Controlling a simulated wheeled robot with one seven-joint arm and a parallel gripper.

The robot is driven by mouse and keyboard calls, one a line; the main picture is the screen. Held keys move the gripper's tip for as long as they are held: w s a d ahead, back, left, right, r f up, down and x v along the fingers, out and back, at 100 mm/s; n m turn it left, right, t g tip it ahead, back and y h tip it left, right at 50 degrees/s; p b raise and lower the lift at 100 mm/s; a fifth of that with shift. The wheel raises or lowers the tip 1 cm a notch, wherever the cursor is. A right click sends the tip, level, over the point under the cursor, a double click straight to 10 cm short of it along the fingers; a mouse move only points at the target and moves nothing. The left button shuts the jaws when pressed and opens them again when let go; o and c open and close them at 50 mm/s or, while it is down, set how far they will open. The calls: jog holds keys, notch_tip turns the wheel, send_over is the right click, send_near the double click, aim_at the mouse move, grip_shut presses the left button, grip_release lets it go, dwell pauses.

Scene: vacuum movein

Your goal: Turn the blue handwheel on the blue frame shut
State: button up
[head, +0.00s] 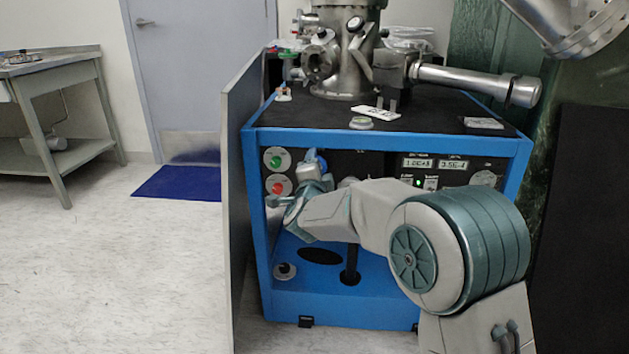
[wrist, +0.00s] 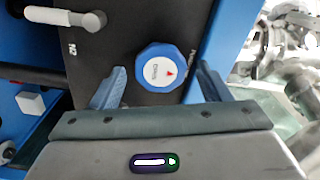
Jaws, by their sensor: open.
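The blue handwheel (wrist: 162,68) has a many-sided rim and a pale round face with a red arrow mark and small lettering. In the wrist view it sits on a dark panel, between the two fingers of my gripper (wrist: 161,76). The gripper is open, with a gap on each side of the wheel; I cannot tell how far the fingertips reach along it. In the head view my gripper (head: 300,190) is at the left of the front panel, and my arm hides part of the panel. The blue frame (head: 258,215) surrounds the panel.
A green button (head: 275,158) and a red button (head: 278,186) are at the panel's left edge. A thin grey board (head: 238,180) stands along the frame's left side. A handle with a pale grip (wrist: 65,18) is left of the wheel.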

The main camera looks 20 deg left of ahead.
jog(key=p+v, duration=0.3)
jog(key=v, duration=1)
jog(key=shift+s, duration=0.15)
jog(key=shift+d, duration=0.1)
jog(key=s+d+r+n+g+p, duration=0.3)
jog(key=d+r+n+g+p, duration=0.45)
jog(key=d+r+p, duration=1.1)
jog(key=s+d+r+n+g+h+p, duration=0.2)
jog(key=s+d+r+g+p, duration=0.1)
jog(key=s+d+r+p, duration=0.4)
jog(key=s+d+r+n+g+h+p, duration=0.2)
jog(key=s+d+r+g+p, duration=0.2)
jog(key=s+d+r+p, duration=0.3)
jog(key=s+d+p, duration=0.4)
jog(key=s+p, duration=0.2)
jog(key=shift+d+r+p, duration=0.2)
jog(key=shift+r+p, duration=0.05)
jog(key=shift+p, duration=0.15)
jog(key=shift+w+n, duration=0.1)
jog(key=shift+n, duration=0.15)
jog(key=shift+c, duration=0.3)
